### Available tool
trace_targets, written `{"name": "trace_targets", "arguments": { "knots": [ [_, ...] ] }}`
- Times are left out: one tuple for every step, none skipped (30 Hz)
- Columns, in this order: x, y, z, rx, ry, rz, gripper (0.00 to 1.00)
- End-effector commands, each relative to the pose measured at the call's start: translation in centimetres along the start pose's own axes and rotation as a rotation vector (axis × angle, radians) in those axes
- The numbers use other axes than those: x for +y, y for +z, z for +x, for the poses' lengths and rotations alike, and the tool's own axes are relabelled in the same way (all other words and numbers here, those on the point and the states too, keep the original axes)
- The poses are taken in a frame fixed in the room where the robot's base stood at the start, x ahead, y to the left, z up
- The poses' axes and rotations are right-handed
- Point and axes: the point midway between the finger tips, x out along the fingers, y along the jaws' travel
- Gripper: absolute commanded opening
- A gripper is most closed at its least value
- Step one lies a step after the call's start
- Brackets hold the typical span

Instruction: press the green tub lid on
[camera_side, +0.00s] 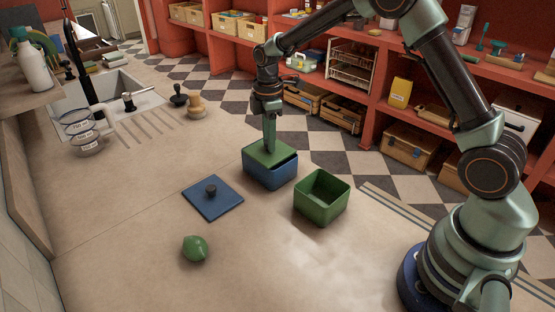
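The green lid (257,153) lies over the blue tub (270,177), not the green one. It looks slightly askew, with a dark gap along the right side. The green tub (315,207) stands open to the right and in front, and its inside looks empty. My gripper (270,152) points straight down with its fingertips at the middle of the green lid. The fingers overlap in this view and hide any knob there, so I cannot tell whether they grip it. The square blue lid (222,200) with a dark knob lies flat on the counter, left of the tubs.
A green lime-like object (195,248) lies on the counter at the front left. A sink (120,100), stacked glass bowls (82,135) and a wooden stamp-like item (196,106) are at the back left. The front middle of the counter (270,270) is clear.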

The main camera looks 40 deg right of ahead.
Motion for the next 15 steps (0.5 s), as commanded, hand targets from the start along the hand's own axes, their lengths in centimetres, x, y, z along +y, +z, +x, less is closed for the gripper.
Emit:
{"name": "trace_targets", "arguments": {
  "knots": [
    [-0.01, 0.0, 0.0, 0.0, 0.0, 0.0, 0.0],
    [-0.01, 0.0, 0.0, 0.0, 0.0, 0.0, 0.0],
    [-0.01, 0.0, 0.0, 0.0, 0.0, 0.0, 0.0],
    [-0.01, 0.0, -0.01, 0.0, 0.0, 0.0, 0.0],
    [-0.01, 0.0, -0.01, 0.0, 0.0, 0.0, 0.0],
    [-0.01, 0.0, -0.01, 0.0, 0.0, 0.0, 0.0],
    [0.0, 0.0, -0.01, 0.0, 0.0, 0.0, 0.0],
    [0.0, 0.0, -0.01, 0.0, 0.0, 0.0, 0.0],
    [0.0, 0.0, -0.01, 0.0, 0.0, 0.0, 0.0],
    [0.0, 0.0, -0.01, 0.0, 0.0, 0.0, 0.0],
    [0.0, 0.0, -0.02, 0.0, 0.0, 0.0, 0.0],
    [0.01, -0.01, -0.04, 0.0, 0.0, 0.0, 0.0],
    [0.01, -0.01, -0.09, 0.0, 0.0, 0.0, 0.0],
    [0.02, -0.01, -0.17, 0.0, 0.001, 0.0, 0.0],
    [0.03, -0.02, -0.31, 0.001, 0.001, 0.0, 0.0]
  ]
}}
